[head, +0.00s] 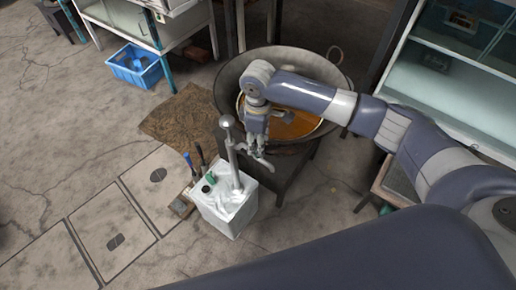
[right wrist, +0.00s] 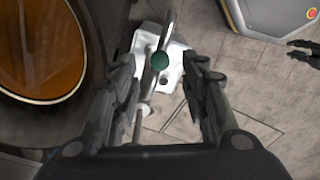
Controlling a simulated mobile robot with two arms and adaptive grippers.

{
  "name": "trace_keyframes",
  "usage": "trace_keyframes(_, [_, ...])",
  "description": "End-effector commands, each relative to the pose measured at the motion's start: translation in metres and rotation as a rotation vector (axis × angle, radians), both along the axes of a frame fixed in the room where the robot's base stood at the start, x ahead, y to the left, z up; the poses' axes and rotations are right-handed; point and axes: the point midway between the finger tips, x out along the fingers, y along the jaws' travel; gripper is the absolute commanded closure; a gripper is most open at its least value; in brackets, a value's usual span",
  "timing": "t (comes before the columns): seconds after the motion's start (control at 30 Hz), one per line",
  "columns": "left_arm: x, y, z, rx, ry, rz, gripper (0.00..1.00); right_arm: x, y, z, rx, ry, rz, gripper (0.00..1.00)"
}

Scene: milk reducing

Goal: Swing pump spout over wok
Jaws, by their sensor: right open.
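A white container (head: 225,210) with a grey metal hand pump (head: 231,160) stands on the floor beside the wok. The pump's spout (head: 262,161) points right in the head view, low beside the wok's near side. The large metal wok (head: 229,78) holds orange-brown liquid and sits on a dark stand; it also shows at the left of the right wrist view (right wrist: 104,28). My right gripper (head: 258,146) is open just above the spout. In the right wrist view its fingers (right wrist: 160,72) straddle the pump's metal parts (right wrist: 148,88), with gaps visible.
Several tools with dark and blue handles (head: 199,158) stand beside the container. A brown mat (head: 172,122) lies behind it. A blue crate (head: 134,68) and white-topped table stand back left; a shelf (head: 440,88) stands right. Floor at left is clear.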

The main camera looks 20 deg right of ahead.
Motion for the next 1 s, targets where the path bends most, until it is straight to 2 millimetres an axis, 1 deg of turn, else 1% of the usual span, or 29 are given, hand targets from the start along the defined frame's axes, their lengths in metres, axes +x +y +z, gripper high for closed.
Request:
trace_keyframes(0.03, [0.000,0.000,0.001,0.000,0.000,0.000,0.70,0.000,0.000,-0.010,0.000,0.002,-0.001,0.59])
trace_keyframes(0.1, [0.000,0.000,0.001,0.000,0.000,0.000,0.70,-0.001,0.000,-0.022,0.000,0.002,0.000,0.59])
trace_keyframes(0.2, [-0.001,0.000,0.001,0.000,0.001,0.000,0.70,0.000,0.001,-0.035,0.000,0.001,0.000,0.59])
trace_keyframes(0.3, [-0.001,0.000,0.001,0.000,0.002,0.000,0.70,0.000,0.001,-0.043,0.000,-0.001,0.000,0.59])
trace_keyframes(0.43, [-0.002,0.000,0.001,0.001,0.003,0.000,0.70,0.000,0.000,-0.048,0.000,-0.001,0.000,0.59])
trace_keyframes(0.67, [-0.002,0.000,0.001,0.001,0.004,0.000,0.70,0.000,0.001,-0.048,0.001,-0.002,0.001,0.59])
trace_keyframes(0.7, [-0.002,0.000,0.001,0.001,0.004,0.000,0.70,0.000,0.000,-0.048,0.001,-0.002,0.001,0.68])
trace_keyframes(0.77, [-0.002,0.000,0.001,0.001,0.005,0.000,0.70,0.000,0.001,-0.048,0.001,-0.002,0.001,0.81])
trace_keyframes(0.8, [-0.003,0.000,0.001,0.001,0.005,0.000,0.70,0.000,0.001,-0.048,0.002,-0.001,0.001,0.90])
trace_keyframes(0.83, [-0.003,0.000,0.001,0.001,0.005,0.000,0.70,0.000,0.001,-0.048,0.002,-0.001,0.001,0.97])
trace_keyframes(0.87, [-0.003,0.000,0.001,0.001,0.005,0.000,0.70,0.000,0.001,-0.048,0.002,-0.001,0.002,1.00])
trace_keyframes(1.0, [-0.003,0.000,0.001,0.000,0.005,0.000,0.70,-0.001,0.002,-0.048,0.004,0.000,0.004,1.00])
